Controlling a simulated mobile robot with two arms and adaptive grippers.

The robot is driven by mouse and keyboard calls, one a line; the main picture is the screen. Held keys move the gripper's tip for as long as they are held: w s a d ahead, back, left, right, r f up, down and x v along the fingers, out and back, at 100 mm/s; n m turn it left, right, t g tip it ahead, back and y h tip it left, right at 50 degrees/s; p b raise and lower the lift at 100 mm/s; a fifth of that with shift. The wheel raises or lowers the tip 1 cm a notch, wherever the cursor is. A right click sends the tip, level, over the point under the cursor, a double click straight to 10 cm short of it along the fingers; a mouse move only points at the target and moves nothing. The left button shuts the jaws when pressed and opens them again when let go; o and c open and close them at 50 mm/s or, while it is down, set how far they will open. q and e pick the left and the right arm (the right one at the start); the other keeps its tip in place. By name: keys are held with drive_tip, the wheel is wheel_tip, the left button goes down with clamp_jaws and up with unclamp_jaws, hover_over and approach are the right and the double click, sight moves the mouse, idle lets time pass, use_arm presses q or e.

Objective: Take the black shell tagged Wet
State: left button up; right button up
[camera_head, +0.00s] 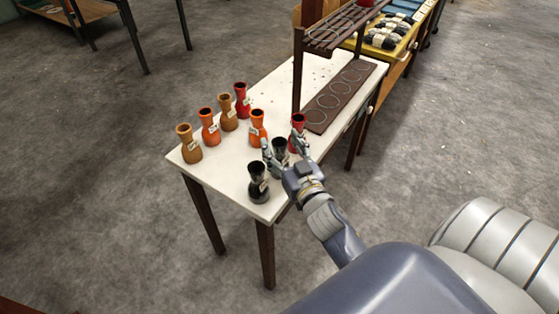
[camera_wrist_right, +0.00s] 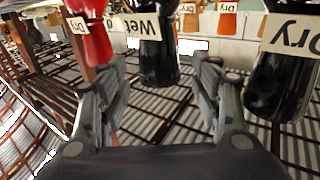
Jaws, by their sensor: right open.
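The black shell tagged Wet (camera_wrist_right: 158,62) shows in the right wrist view, upside down, in line with the gap between the fingers. In the head view this black shell (camera_head: 280,144) is partly hidden by my gripper. My right gripper (camera_head: 283,147) is open, with a finger on either side of the shell; contact cannot be told. Its fingers also show in the right wrist view (camera_wrist_right: 163,80). A second black shell (camera_head: 258,185), tagged Dry in the right wrist view (camera_wrist_right: 281,85), stands at the near table corner. My left gripper is not in view.
A red shell (camera_head: 298,121) stands close behind the right gripper. An orange shell (camera_head: 257,127) stands further left, and several orange, brown and red shells line the left of the white table (camera_head: 225,168). A dark rack (camera_head: 340,98) with rings stands at the back right.

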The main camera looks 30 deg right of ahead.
drive_tip(key=shift+w+d+f, duration=0.1)
drive_tip(key=shift+w, duration=0.6)
drive_tip(key=shift+c, duration=0.6)
clamp_jaws()
